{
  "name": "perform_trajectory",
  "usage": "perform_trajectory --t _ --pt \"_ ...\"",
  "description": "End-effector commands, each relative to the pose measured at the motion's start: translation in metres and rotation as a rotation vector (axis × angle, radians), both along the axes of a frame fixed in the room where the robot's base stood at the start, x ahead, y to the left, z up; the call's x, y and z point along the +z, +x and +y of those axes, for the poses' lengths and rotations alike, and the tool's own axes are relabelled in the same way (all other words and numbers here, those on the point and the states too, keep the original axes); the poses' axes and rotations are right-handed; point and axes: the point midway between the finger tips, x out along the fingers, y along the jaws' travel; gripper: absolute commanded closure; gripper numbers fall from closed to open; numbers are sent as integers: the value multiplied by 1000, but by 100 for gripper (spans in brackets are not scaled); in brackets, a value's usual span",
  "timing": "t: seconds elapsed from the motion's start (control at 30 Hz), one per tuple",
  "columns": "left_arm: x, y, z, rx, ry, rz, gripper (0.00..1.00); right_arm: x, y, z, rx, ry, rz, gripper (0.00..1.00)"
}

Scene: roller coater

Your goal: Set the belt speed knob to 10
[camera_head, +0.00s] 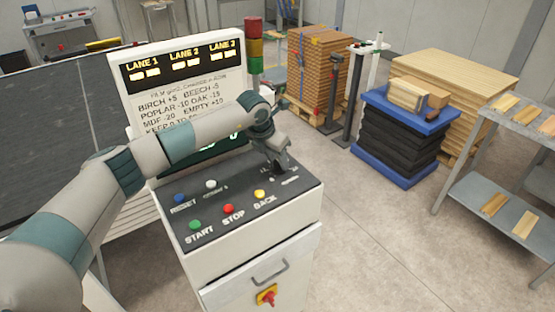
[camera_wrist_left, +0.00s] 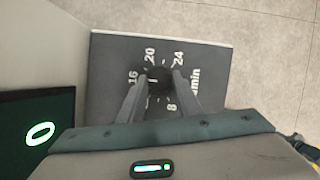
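The belt speed knob (camera_wrist_left: 158,79) is a small dark round knob on the dark control panel (camera_head: 235,205). Around it the left wrist view shows white marks 16, 20, 24 and 8, and lettering ending in "min". My left gripper (camera_head: 279,171) is over the panel's far right corner, pointing down. In the left wrist view its two fingertips (camera_wrist_left: 160,78) are on either side of the knob; whether they press on it is unclear. The knob's pointer cannot be read. A green 0 (camera_wrist_left: 40,133) glows on a dark screen. My right gripper is not in view.
Blue, white, yellow, green, red (camera_head: 228,208) buttons sit on the panel left of my gripper. A lane sign (camera_head: 183,65) stands behind my left arm. A red rotary switch (camera_head: 267,295) is on the cabinet front.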

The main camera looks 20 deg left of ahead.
Motion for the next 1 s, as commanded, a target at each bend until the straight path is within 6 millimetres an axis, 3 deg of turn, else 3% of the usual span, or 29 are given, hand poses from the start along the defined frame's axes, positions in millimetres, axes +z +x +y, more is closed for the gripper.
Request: perform_trajectory --t 0.47,1.0 --pt "-2 0 -1 73 -1 -2 92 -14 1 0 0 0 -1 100" --pt "-6 0 -5 486 -1 -5 92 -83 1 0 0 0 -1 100"
